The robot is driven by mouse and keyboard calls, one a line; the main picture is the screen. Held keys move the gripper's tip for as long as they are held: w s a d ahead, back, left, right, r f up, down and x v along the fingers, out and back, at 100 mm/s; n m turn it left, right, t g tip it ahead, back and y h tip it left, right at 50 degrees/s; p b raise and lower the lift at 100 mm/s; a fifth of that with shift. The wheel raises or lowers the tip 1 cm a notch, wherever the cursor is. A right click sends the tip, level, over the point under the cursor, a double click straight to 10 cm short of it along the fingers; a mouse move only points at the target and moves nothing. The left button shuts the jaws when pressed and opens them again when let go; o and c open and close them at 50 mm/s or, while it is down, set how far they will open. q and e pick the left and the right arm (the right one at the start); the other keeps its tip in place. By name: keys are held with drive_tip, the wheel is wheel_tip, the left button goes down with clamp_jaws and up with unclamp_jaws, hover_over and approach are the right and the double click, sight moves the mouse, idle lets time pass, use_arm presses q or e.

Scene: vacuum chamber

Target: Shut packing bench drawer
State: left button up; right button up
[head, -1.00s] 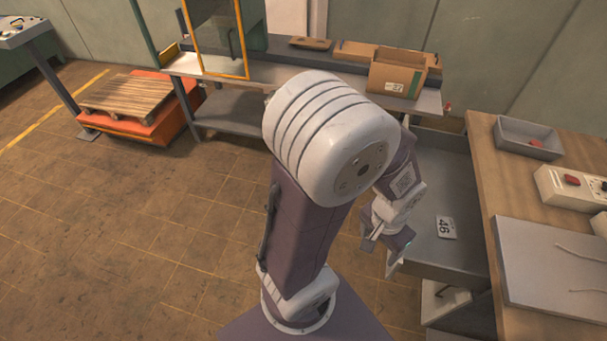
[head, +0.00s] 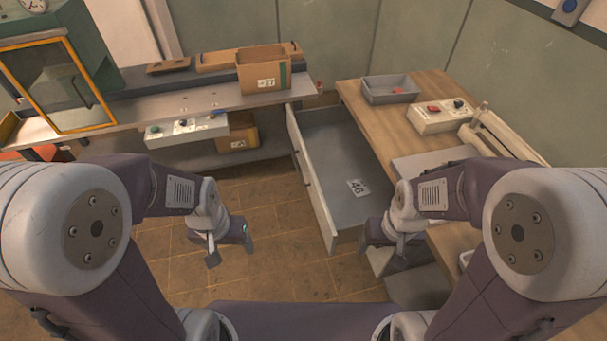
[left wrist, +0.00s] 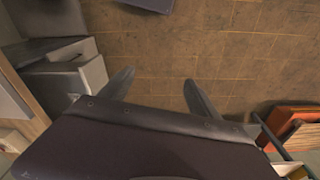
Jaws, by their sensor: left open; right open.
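The packing bench (head: 440,88) has a wooden top, at the right in the head view. The drawer's front panel (head: 312,180) with a dark handle faces left. My left gripper (head: 230,254) is open and empty, left of the front panel and apart from it. Its two spread fingers also show in the left wrist view (left wrist: 160,90) over the floor. My right gripper (head: 384,254) is open by the drawer's near end; I cannot tell whether they touch.
On the bench are a grey tray (head: 391,89) and a control box with a red button (head: 437,116). Behind stands a grey table (head: 190,100) with a cardboard box (head: 262,72) and an orange-framed door. The tiled floor (head: 275,225) left of the drawer is clear.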

use_arm(q)
drive_tip(key=shift+a, duration=0.25)
use_arm(e)
drive_tip(key=shift+a, duration=0.3)
use_arm(q)
drive_tip(key=shift+d, duration=0.2)
use_arm(e)
drive_tip(key=shift+d, duration=0.25)
